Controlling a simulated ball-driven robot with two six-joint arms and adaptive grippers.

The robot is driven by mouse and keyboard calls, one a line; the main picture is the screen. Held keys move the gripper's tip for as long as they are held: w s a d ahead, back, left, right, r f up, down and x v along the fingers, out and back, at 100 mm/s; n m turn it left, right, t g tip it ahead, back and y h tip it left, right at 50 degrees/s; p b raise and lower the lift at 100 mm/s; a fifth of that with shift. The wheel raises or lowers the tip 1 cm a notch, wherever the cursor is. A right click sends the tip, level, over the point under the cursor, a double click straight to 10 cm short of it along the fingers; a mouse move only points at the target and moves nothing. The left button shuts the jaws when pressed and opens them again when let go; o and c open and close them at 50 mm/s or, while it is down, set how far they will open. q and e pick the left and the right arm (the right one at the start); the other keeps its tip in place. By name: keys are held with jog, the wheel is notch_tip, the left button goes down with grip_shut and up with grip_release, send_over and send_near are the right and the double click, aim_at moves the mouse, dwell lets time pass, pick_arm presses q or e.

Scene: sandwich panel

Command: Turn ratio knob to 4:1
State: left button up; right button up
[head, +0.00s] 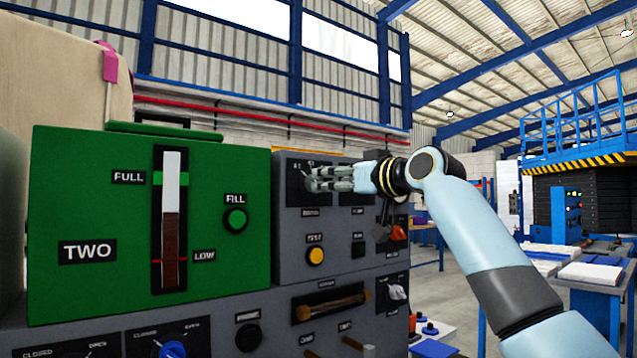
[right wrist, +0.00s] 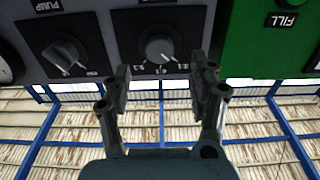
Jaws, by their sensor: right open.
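The ratio knob (right wrist: 159,47) is a grey round knob on a black plate, upside down in the right wrist view. Small white ratio marks sit around its edge; they are too small to read surely, as is its pointer setting. My right gripper (right wrist: 160,85) is open, its two fingers apart on either side of the knob's plate, with the knob between and beyond the fingertips. It appears empty. In the head view my right gripper (head: 312,180) is in front of the black ratio plate (head: 296,196) and hides the knob. My left gripper is not in view.
A dark knob labelled PUMP (right wrist: 62,52) is beside the ratio plate. The green TWO panel (head: 90,190) with its FILL button (head: 235,219) stands to the left in the head view. Below are a yellow button (head: 316,256) and a bar handle (head: 331,305).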

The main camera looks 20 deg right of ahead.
aim_at(305, 181)
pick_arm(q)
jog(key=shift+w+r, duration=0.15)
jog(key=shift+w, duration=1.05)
pick_arm(e)
jog(key=x, duration=0.5)
jog(key=shift+w+a+f, duration=0.1)
jog(key=shift+w, duration=0.15)
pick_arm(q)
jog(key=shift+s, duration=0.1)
pick_arm(e)
jog(key=c, duration=0.4)
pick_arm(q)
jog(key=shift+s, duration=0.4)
pick_arm(e)
jog(key=c, duration=0.8)
